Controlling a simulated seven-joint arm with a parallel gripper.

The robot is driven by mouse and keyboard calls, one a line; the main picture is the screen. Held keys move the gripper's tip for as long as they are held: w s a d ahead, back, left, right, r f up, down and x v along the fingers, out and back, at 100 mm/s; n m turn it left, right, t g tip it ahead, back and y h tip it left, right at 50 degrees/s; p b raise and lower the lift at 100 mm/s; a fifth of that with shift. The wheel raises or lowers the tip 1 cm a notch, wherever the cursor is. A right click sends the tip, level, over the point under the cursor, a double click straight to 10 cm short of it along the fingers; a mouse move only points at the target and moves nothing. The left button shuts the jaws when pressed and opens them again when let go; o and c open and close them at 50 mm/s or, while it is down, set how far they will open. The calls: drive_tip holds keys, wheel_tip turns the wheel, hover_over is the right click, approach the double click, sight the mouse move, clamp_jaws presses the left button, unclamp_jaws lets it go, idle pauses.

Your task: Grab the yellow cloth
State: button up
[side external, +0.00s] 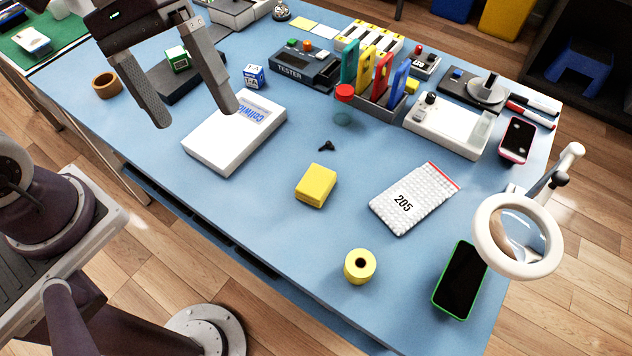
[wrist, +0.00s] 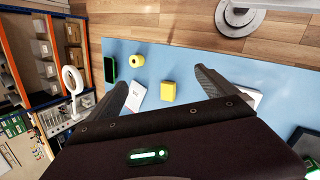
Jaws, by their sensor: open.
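The yellow cloth (side external: 316,185) is a small folded block lying flat on the blue table, near the middle in the side view. In the wrist view the cloth (wrist: 168,91) shows between my two fingers, further out and below them. My gripper (side external: 203,118) is open and empty, high above the left part of the table, up and left of the cloth. Its fingers are wide apart. In the wrist view my gripper (wrist: 163,82) also shows spread, with nothing between the fingertips close up.
A white box (side external: 236,132) lies left of the cloth, and a white bubble pouch (side external: 414,198) lies right of it. A yellow tape roll (side external: 360,266), a green-edged phone (side external: 460,280) and a magnifier lamp (side external: 518,236) stand nearer the front right. A small black piece (side external: 326,146) lies behind the cloth.

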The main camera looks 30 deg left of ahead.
drive_tip(key=w+d+f+n+g+h, duration=0.2)
drive_tip(key=w+d+f+n+h, duration=0.15)
drive_tip(key=w+f, duration=0.3)
drive_tip(key=n+t+h, duration=0.3)
drive_tip(key=n+h, duration=0.2)
drive_tip(key=n, duration=0.4)
hover_over(304, 175)
drive_tip(key=s+a, duration=0.1)
drive_tip(key=a, duration=0.3)
wheel_tip(304, 175, down, 13)
drive_tip(key=f+n, duration=0.1)
drive_tip(key=f, duration=0.1)
drive_tip(key=f+n+t, duration=0.1)
drive_tip(key=f, duration=0.1)
drive_tip(key=a+f+n, duration=0.1)
drive_tip(key=f, duration=0.1)
drive_tip(key=shift+w, duration=0.1)
drive_tip(key=shift+t+y, duration=0.25)
drive_tip(key=shift+t, duration=0.05)
drive_tip(key=x, duration=0.7)
drive_tip(key=shift+w+f, duration=0.1)
drive_tip(key=shift+w, duration=0.05)
drive_tip(key=shift+c, duration=0.5)
